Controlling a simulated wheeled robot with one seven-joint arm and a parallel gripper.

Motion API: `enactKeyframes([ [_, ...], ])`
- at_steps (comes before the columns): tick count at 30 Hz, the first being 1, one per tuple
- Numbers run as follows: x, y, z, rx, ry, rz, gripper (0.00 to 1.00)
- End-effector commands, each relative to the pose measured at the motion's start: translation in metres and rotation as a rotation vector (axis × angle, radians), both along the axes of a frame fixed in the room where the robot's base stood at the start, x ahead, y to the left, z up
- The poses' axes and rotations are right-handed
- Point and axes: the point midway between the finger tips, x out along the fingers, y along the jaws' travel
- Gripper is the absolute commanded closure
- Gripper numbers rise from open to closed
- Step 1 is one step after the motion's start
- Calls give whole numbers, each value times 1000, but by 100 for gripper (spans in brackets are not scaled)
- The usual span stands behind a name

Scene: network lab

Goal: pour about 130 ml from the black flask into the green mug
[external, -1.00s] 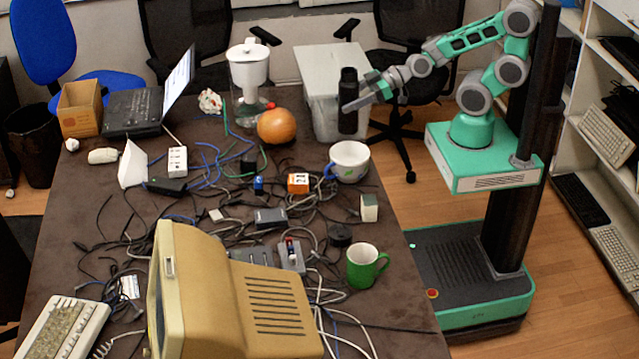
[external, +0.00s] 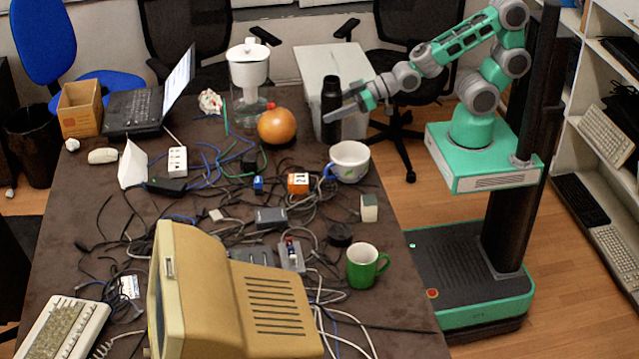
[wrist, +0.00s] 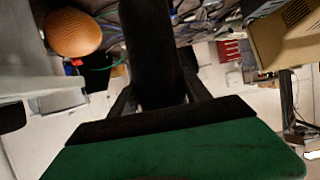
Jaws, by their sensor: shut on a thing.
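The black flask (external: 330,99) is upright at the far right part of the table, behind the white mug. My gripper (external: 338,113) is shut on the flask's body from the right. In the wrist view the dark flask (wrist: 150,50) stands between my fingers (wrist: 158,98). I cannot tell whether its base touches the table. The green mug (external: 361,267) stands upright near the table's right edge, with its handle to the right.
A white mug with a blue handle (external: 349,161) stands between the flask and the green mug. An orange ball-like object (external: 277,126) and a water filter jug (external: 248,85) are left of the flask. Cables, small boxes and a beige monitor (external: 235,300) crowd the table's middle and front.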

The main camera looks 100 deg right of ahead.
Motion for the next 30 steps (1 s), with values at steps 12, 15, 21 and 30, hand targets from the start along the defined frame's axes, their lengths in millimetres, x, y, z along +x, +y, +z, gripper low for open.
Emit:
enactKeyframes([
  [12,21,96,-9,1,-4,187,100],
  [15,24,135,-13,1,-5,259,100],
  [21,18,222,-19,2,-5,412,100],
  [30,-18,347,-29,4,-5,626,100],
])
